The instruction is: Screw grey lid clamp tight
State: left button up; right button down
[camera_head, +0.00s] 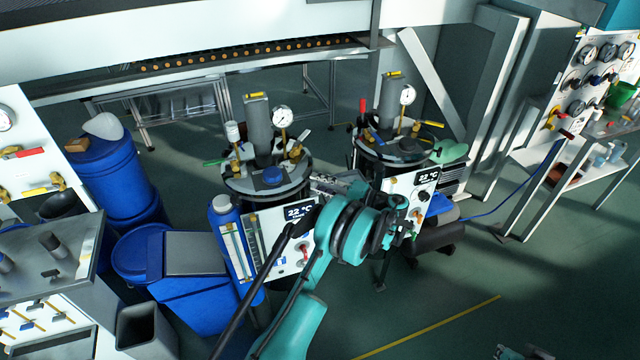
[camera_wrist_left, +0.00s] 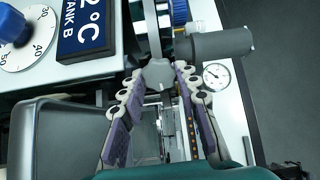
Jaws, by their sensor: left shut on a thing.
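In the left wrist view, my left gripper (camera_wrist_left: 160,80) has its two padded fingers closed around a small grey clamp knob (camera_wrist_left: 158,73), touching it on both sides. In the head view my left gripper (camera_head: 402,216) is small and dark, in front of the right tank's white panel (camera_head: 406,190); the clamp is hidden there by my teal arm. A dark mechanical piece, probably my right gripper (camera_head: 518,352), is cut off at the bottom edge.
The right tank (camera_head: 392,152) and left tank (camera_head: 268,188) carry gauges and valves. A grey cylinder (camera_wrist_left: 220,44) and a round gauge (camera_wrist_left: 216,75) sit right of the clamp. Blue containers (camera_head: 190,300) crowd the left.

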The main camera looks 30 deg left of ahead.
dwell(0.5)
pick_arm(q)
jog(key=o, duration=1.2)
jog(key=shift+d, duration=0.1)
jog(key=d, duration=0.8)
jog(key=w+d, duration=0.1)
jog(key=d, duration=0.2)
jog(key=shift+d, duration=0.4)
